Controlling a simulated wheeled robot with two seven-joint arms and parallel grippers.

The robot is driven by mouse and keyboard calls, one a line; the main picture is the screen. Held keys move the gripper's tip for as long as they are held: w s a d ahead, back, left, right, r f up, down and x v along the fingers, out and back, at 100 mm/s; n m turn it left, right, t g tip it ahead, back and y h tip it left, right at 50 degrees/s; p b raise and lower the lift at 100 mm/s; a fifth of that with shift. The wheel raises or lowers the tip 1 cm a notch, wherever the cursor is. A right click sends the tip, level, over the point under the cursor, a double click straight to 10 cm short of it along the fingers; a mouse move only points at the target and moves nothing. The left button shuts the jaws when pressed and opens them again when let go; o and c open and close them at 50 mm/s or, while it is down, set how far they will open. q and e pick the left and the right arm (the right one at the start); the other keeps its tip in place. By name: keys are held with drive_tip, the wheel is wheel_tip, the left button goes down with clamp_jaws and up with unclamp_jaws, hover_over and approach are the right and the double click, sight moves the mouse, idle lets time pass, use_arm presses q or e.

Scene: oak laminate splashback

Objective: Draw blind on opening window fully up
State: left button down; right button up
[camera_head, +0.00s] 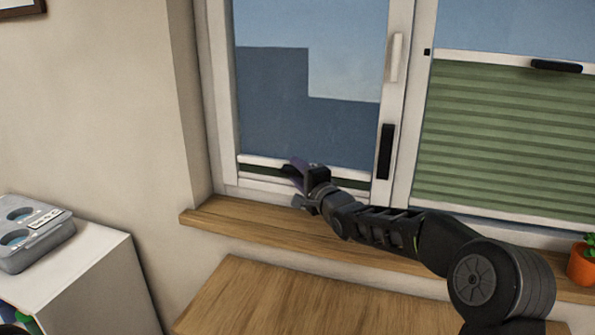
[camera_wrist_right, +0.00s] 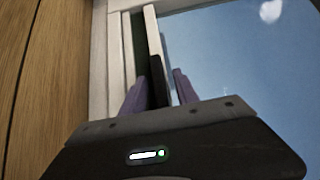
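The left window (camera_head: 330,75), with a white handle (camera_head: 396,58) on its frame, has a green pleated blind (camera_head: 260,173) bunched in a narrow strip at the bottom of the pane. A white rail (camera_head: 262,160) tops the strip; in the right wrist view the rail (camera_wrist_right: 154,35) runs beside the glass. My right gripper (camera_head: 295,168) is at this rail. In the right wrist view its purple fingers (camera_wrist_right: 158,88) stand apart on either side of the rail's black grip (camera_wrist_right: 157,80). I see no firm squeeze on it. My left gripper is out of view.
A wooden sill (camera_head: 250,226) runs below the window, with a wooden surface (camera_head: 270,300) lower down. A fixed-looking right window has a raised green blind (camera_head: 500,130). A potted plant (camera_head: 584,262) stands at the right. A grey case (camera_head: 35,235) sits on a white cabinet (camera_head: 90,275) at left.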

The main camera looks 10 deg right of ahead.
drive_tip(key=shift+c, duration=0.4)
clamp_jaws()
idle(0.9)
